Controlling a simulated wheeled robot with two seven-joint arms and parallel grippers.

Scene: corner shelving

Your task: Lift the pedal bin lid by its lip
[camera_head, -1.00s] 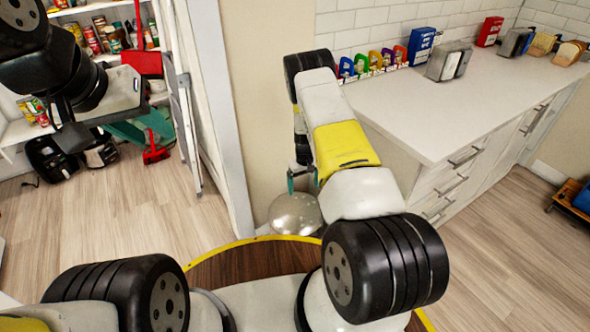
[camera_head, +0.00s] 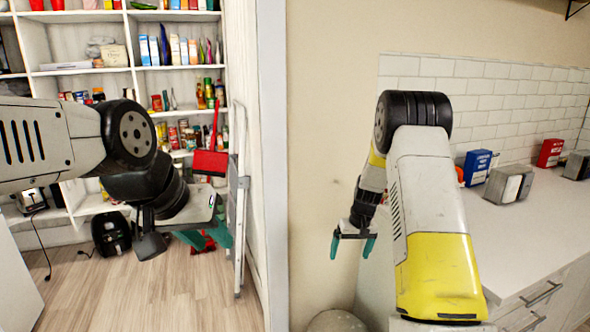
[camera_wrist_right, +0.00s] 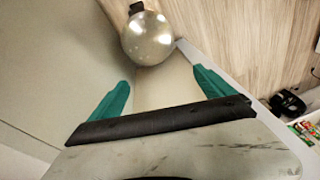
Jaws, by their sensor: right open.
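The pedal bin (camera_head: 335,321) is a pale, round-topped can. Only its top shows at the bottom edge of the head view. In the right wrist view the bin (camera_wrist_right: 147,42) is a shiny pale dome with a small dark tab (camera_wrist_right: 136,8) at its far edge. My right gripper (camera_head: 352,247) hangs above the bin, apart from it. Its teal fingers (camera_wrist_right: 160,78) are spread and empty in the right wrist view. My left gripper (camera_head: 207,233) is at the left, in front of the shelving; its fingers are partly hidden behind its hand, so their gap is unclear.
A white counter (camera_head: 530,225) with drawers stands right of the bin, carrying a blue box (camera_head: 477,167) and a metal dispenser (camera_head: 508,184). A wall edge (camera_head: 272,150) stands left of the bin. A stepladder (camera_head: 238,220) leans by the shelving (camera_head: 100,81).

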